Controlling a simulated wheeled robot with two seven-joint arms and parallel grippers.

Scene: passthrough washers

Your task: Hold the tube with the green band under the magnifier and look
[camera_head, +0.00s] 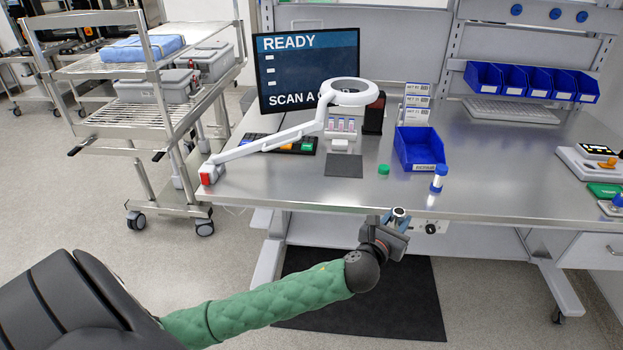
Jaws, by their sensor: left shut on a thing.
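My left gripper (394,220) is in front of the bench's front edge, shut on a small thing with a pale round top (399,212). Most of that thing is hidden by the gripper, and I cannot see a green band on it. The magnifier (351,92) is a white ring on a jointed white arm, above the back middle of the bench. The held thing is apart from it, nearer to me and to the right. A white rack (342,136) with several small coloured-label tubes stands below the ring. My right gripper is not in view.
A dark mat (344,163) lies before the rack, with a green cap (383,169) beside it. A blue bin (419,149) and a blue-and-white tube (439,178) stand to the right. The magnifier's arm crosses the bench's left side. Bare steel (500,180) lies farther right.

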